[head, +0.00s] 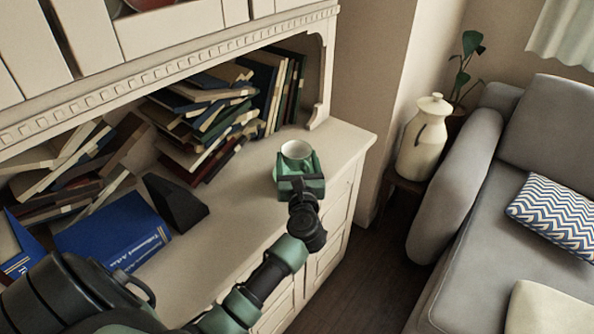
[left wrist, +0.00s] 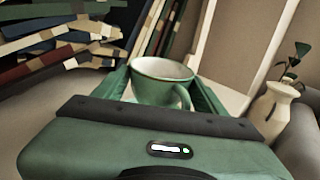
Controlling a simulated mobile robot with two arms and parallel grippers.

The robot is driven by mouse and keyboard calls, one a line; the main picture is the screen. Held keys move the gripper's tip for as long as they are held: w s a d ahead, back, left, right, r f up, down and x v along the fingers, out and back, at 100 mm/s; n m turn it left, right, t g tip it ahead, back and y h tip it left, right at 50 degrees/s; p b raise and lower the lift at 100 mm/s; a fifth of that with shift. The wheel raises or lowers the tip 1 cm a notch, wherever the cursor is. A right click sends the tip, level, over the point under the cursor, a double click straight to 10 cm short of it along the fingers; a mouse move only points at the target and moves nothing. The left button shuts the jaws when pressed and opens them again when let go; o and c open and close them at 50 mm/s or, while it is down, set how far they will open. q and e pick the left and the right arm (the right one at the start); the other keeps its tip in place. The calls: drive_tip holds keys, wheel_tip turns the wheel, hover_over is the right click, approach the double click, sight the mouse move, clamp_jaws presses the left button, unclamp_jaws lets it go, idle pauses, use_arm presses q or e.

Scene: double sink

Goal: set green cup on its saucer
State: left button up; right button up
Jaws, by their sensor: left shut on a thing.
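The green cup (head: 296,149) is near the right end of the cabinet's counter in the head view, with its pale inside facing up. In the left wrist view the cup (left wrist: 158,78) is upright, with its handle toward the gripper's palm. My left gripper (head: 299,163) is shut on the cup, one finger on each side; the fingers also show in the left wrist view (left wrist: 162,90). The cup's base is hidden by the gripper, so I cannot tell whether it touches anything. I cannot make out the saucer clearly. My right gripper is not in view.
Leaning and stacked books (head: 205,115) fill the shelf behind the counter (head: 235,215). A dark wedge-shaped object (head: 176,203) and a blue book (head: 115,232) lie to the left. The counter's front middle is bare. A cream jar (head: 424,140) and grey sofa (head: 480,220) stand right.

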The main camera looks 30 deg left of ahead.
sight(297, 170)
use_arm(q)
drive_tip(key=shift+f, duration=1.55)
drive_tip(key=shift+f+b, duration=0.3)
drive_tip(key=shift+b, duration=0.2)
drive_tip(key=o, duration=1)
drive_tip(key=shift+f, duration=0.1)
drive_tip(key=o, duration=0.5)
